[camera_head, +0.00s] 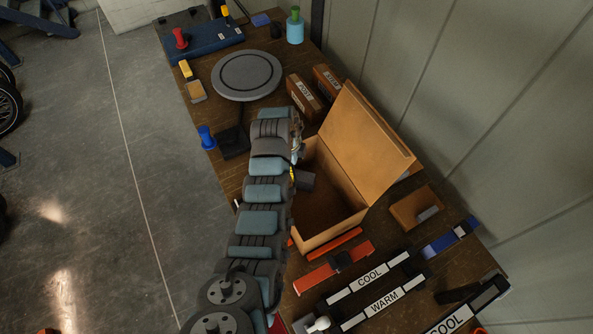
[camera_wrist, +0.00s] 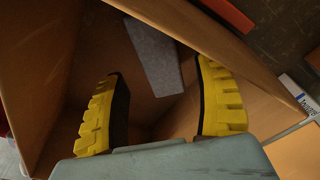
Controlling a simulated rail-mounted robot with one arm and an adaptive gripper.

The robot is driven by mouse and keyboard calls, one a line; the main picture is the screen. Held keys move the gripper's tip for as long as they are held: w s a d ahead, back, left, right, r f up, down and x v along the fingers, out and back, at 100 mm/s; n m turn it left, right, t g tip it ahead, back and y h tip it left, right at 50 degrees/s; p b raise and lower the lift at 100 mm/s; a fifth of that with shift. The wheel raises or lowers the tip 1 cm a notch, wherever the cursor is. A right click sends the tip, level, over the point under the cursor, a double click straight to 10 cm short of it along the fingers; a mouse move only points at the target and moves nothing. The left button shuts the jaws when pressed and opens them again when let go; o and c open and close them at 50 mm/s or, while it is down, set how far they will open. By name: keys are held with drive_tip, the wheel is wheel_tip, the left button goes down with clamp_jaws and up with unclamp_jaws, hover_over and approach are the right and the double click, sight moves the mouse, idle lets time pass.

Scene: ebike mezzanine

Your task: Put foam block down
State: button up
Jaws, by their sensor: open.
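A grey foam block (camera_wrist: 153,57) is inside an open cardboard box (camera_wrist: 50,60) in the wrist view. It lies just beyond the tips of my gripper (camera_wrist: 160,72). The two yellow and black fingers are spread wide, with nothing clamped between them. The block's near end reaches toward the gap between the fingertips. Whether it lies flat on the box floor is hard to tell. In the head view my arm reaches to the left edge of the box (camera_head: 330,232) and hides part of it. A small grey shape at that edge cannot be made out clearly.
The box flap (camera_head: 365,135) stands raised on the right. A round grey turntable (camera_head: 246,75) and two brown cartons (camera_head: 305,95) lie behind. Strips labelled COOL (camera_head: 369,277) and WARM (camera_head: 384,301) lie in front.

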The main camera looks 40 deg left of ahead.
drive_tip(key=shift+s+a+r+b, duration=0.1)
drive_tip(key=shift+r+b, duration=0.1)
drive_tip(key=shift+r, duration=0.8)
drive_tip(key=shift+s+a+r+b, duration=0.1)
drive_tip(key=shift+a+r+b, duration=0.1)
drive_tip(key=shift+r, duration=0.75)
drive_tip(key=shift+a+r+b, duration=0.1)
drive_tip(key=shift+r+b, duration=0.1)
drive_tip(key=shift+r, duration=0.8)
drive_tip(key=shift+w, duration=0.1)
